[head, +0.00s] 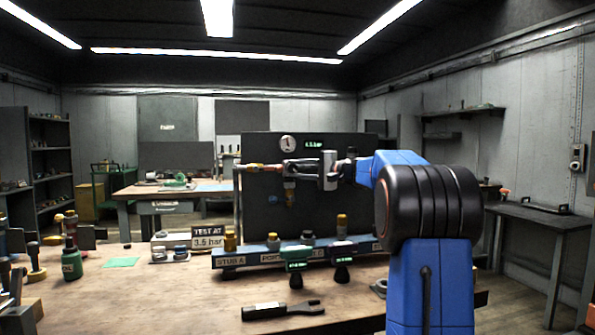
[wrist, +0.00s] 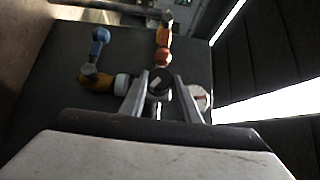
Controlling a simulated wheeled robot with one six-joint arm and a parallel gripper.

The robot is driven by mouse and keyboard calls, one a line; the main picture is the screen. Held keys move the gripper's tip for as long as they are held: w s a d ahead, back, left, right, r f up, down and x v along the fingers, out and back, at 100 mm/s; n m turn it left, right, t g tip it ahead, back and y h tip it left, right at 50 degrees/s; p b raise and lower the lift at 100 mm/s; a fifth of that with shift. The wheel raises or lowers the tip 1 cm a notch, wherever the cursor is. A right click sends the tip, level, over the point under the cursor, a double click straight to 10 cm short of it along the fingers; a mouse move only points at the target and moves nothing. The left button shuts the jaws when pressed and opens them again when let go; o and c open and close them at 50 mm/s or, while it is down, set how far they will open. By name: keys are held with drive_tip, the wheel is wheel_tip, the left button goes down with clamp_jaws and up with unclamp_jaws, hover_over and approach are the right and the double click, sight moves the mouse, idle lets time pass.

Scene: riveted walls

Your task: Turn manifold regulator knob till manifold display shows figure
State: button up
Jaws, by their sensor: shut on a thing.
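The dark manifold panel (head: 262,205) stands upright at the back of the bench. Its manifold display (head: 313,144) has small green lit characters near the top, too small to read surely. A round white dial gauge (head: 287,143) sits left of it. My gripper (head: 288,169) reaches in from the right at the panel's front. In the wrist view my gripper (wrist: 158,98) has its two fingers on either side of the dark round regulator knob (wrist: 159,79), shut on it. The knob has a pale mark on its face. In the head view the fingers hide the knob.
A sign (head: 207,237) reads "TEST AT 3.5 bar". A labelled rail (head: 268,258) with several fittings and small lit displays lies before the panel. A dark wrench (head: 283,309) lies at the front. A green bottle (head: 71,260) stands left.

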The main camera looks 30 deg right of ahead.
drive_tip(key=shift+r+n+g+h, duration=0.1)
drive_tip(key=shift+n+g+h, duration=0.5)
drive_tip(key=shift+n+g, duration=0.1)
drive_tip(key=o, duration=1)
drive_tip(key=shift+o, duration=0.2)
drive_tip(key=shift+s, duration=0.1)
drive_tip(key=v, duration=1.7)
drive_tip(key=shift+d, duration=0.2)
